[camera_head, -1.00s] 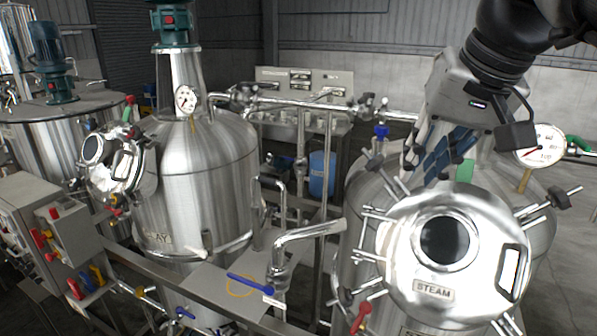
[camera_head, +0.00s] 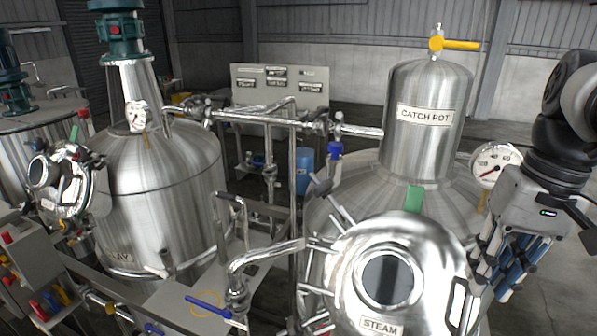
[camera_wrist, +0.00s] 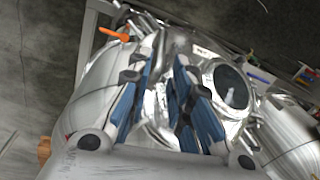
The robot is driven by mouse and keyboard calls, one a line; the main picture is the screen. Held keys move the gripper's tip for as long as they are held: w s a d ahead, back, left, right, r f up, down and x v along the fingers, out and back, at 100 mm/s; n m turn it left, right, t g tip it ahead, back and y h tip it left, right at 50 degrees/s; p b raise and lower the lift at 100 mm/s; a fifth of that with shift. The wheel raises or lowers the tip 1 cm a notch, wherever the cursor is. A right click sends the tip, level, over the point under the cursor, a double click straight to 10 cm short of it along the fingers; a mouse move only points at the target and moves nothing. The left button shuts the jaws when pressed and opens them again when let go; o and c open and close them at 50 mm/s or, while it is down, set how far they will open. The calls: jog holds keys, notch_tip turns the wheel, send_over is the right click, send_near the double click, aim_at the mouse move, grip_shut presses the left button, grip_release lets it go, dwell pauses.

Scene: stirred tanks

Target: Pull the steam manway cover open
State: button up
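The steam manway cover (camera_head: 350,270) is a shiny round lid with a dark round sight glass and a "STEAM" label, at the bottom of the head view. A bar handle (camera_head: 459,304) stands on its right side. Swing bolts stick out around its rim. I cannot tell whether the cover is fully seated. My gripper (camera_head: 492,278) points down just right of the handle, its fingers blue-padded. In the wrist view my gripper (camera_wrist: 160,65) is open, with nothing clearly held between the fingers. The cover's sight glass (camera_wrist: 231,86) shows right of the fingers. Contact with the handle cannot be told.
The catch pot (camera_head: 428,150) and a pressure gauge (camera_head: 493,165) stand behind the cover, near my arm. A second tank (camera_head: 160,200) with its own manway stands left. Pipes (camera_head: 265,255) run between the tanks. Bare floor lies on the right.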

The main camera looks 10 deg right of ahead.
aim_at(470, 306)
jog(key=f, duration=0.6)
jog(key=a+f+b, duration=0.1)
jog(key=f, duration=0.1)
jog(key=shift+w+f, duration=0.2)
jog(key=shift+f, duration=0.2)
jog(key=shift+c, duration=0.5)
grip_shut()
